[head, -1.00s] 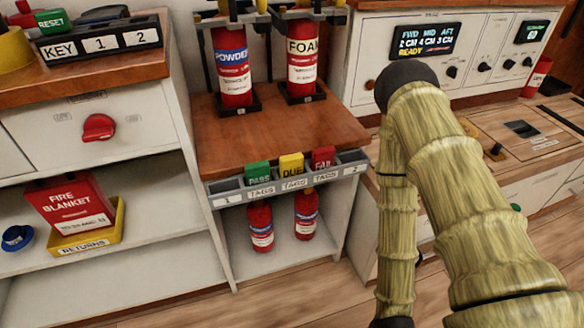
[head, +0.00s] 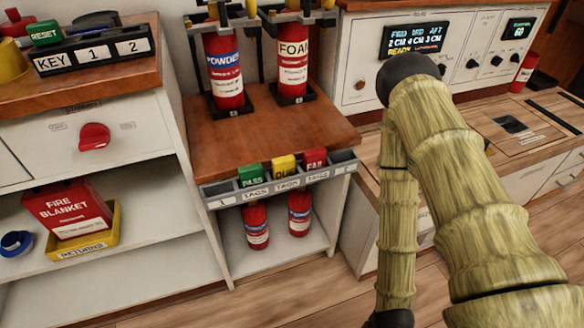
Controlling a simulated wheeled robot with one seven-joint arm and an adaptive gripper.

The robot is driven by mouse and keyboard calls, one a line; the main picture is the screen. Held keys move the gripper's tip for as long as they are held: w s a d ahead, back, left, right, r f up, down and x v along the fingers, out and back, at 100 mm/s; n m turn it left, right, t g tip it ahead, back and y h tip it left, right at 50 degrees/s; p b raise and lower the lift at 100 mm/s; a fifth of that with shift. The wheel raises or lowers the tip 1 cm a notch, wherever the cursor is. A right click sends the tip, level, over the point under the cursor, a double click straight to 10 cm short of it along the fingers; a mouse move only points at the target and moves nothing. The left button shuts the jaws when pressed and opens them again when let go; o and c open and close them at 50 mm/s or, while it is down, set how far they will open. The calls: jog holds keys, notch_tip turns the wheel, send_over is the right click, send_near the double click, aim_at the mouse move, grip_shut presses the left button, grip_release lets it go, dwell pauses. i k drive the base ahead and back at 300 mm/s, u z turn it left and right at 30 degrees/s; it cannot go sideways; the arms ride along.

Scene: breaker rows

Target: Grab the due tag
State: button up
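The yellow due tag (head: 283,167) stands upright in the tag rack (head: 219,192) along the front edge of the wooden counter. The green pass tag (head: 251,175) is on its left and the red fail tag (head: 315,161) on its right. My bamboo-like arm fills the right of the head view, away from the rack. My gripper is not visible; the arm runs out of the bottom edge of the picture.
Powder (head: 222,69) and foam (head: 292,62) extinguishers stand on the counter behind the rack, with two smaller ones on the shelf below. A fire blanket box (head: 68,210) sits in the yellow returns tray (head: 118,233) at left. Floor in front is clear.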

aim_at(282, 167)
jog(key=z, duration=2.65)
jog(key=k, duration=1.65)
jog(key=u, duration=1.95)
